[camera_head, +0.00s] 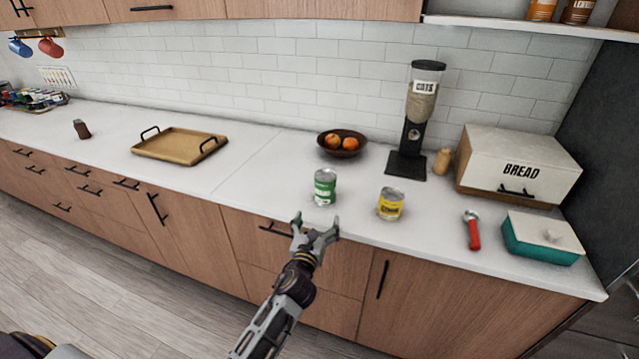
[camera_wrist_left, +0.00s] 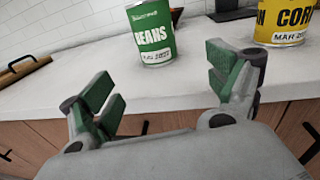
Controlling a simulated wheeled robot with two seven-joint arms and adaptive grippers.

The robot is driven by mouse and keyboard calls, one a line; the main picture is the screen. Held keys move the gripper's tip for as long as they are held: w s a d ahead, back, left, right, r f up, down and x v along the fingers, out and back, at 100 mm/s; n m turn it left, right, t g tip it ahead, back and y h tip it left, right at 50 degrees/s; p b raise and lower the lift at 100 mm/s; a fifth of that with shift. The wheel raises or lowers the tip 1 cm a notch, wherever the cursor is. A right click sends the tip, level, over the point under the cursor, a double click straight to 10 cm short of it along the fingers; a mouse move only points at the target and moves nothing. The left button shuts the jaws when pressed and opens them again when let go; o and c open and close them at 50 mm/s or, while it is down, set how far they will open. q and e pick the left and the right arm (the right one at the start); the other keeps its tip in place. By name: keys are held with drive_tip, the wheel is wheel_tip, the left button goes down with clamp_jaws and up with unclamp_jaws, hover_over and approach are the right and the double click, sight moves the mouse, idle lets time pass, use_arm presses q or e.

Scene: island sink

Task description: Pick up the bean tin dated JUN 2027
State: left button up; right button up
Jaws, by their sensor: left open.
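The green bean tin (camera_head: 325,187) stands upright near the counter's front edge. In the left wrist view the tin (camera_wrist_left: 152,32) reads BEANS; its small date strip is too blurred to read surely. My left gripper (camera_head: 316,226) is open and empty, in front of the tin and apart from it. Its two green-padded fingers (camera_wrist_left: 165,85) point towards the tin, which shows between them. A yellow tin (camera_head: 390,204) stands to the right; in the wrist view this tin (camera_wrist_left: 284,20) reads CORN, with a date starting MAR. My right gripper is not in view.
A fruit bowl (camera_head: 342,145) and an oats dispenser (camera_head: 414,125) stand behind the tins. A red-handled tool (camera_head: 473,232), a teal box (camera_head: 541,240) and a bread box (camera_head: 521,165) are to the right. A tray (camera_head: 179,146) lies left, with clear counter between.

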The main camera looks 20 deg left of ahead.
use_arm(q)
drive_tip(key=shift+w+a+r+m, duration=0.15)
drive_tip(key=shift+r, duration=0.35)
drive_tip(key=shift+w+a+r+m, duration=0.15)
drive_tip(key=shift+r, duration=0.3)
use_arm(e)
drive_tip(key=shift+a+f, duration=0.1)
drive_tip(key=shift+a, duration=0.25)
